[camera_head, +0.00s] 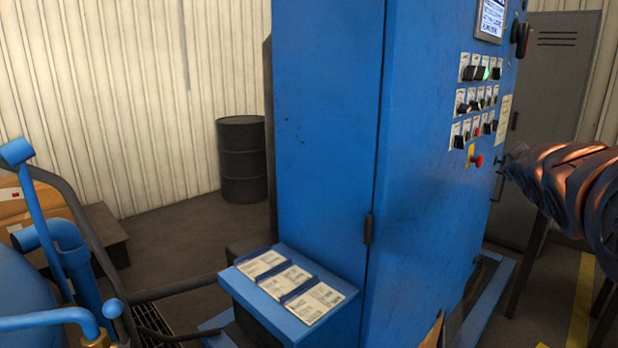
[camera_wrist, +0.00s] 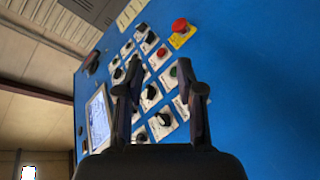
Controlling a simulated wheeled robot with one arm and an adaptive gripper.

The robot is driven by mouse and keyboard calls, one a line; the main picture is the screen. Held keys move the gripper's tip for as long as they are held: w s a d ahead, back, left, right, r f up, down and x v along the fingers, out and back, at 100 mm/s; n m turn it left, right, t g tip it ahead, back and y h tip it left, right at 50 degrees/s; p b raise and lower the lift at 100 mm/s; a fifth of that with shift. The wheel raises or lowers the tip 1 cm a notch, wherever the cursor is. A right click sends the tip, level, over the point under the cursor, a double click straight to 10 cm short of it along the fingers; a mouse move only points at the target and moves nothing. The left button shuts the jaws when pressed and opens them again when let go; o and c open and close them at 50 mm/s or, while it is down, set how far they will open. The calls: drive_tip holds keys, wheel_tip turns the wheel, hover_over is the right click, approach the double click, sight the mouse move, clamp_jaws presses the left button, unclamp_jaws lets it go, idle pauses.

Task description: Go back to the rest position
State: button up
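My gripper (camera_wrist: 156,72) shows in the wrist view with its two dark fingers apart and nothing between them. It faces the control panel (camera_wrist: 225,85) of the blue cabinet, which appears rotated in this view. The fingers hide some of the knobs, and I cannot tell how far they are from the panel. In the head view the blue cabinet (camera_head: 325,130) stands in the middle, with rows of switches (camera_head: 477,100) on its right face. My gripper is not clearly visible there.
A red emergency button (camera_head: 477,160) sits low on the panel, below a screen (camera_head: 491,18). Copper-coloured rounded parts (camera_head: 570,180) stand close on the right. A blue ledge with labels (camera_head: 290,285) juts out at the cabinet's foot. Blue pipes (camera_head: 40,220) and a black drum (camera_head: 242,160) are left.

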drive_tip(key=s+a+f+m+g+y+p, duration=0.15)
drive_tip(key=s+a+f+g, duration=0.25)
drive_tip(key=s+a+f, duration=0.4)
drive_tip(key=s+a+f+m+g+y+p, duration=0.1)
drive_tip(key=s+a+f+m+g+y, duration=0.15)
drive_tip(key=s+a+f, duration=0.5)
drive_tip(key=s+a+f+g+y, duration=0.1)
drive_tip(key=s+a+f+g, duration=0.2)
drive_tip(key=s, duration=0.4)
drive_tip(key=s+a+f+g+y+p, duration=0.1)
drive_tip(key=s+a+f+g, duration=0.2)
drive_tip(key=s, duration=0.5)
drive_tip(key=s+a+f+g+y+p, duration=0.1)
drive_tip(key=s+a+f+g, duration=0.2)
drive_tip(key=s+a+f, duration=0.2)
drive_tip(key=s+a, duration=0.1)
drive_tip(key=s, duration=0.2)
drive_tip(key=shift+s+a, duration=0.15)
drive_tip(key=shift+a, duration=0.15)
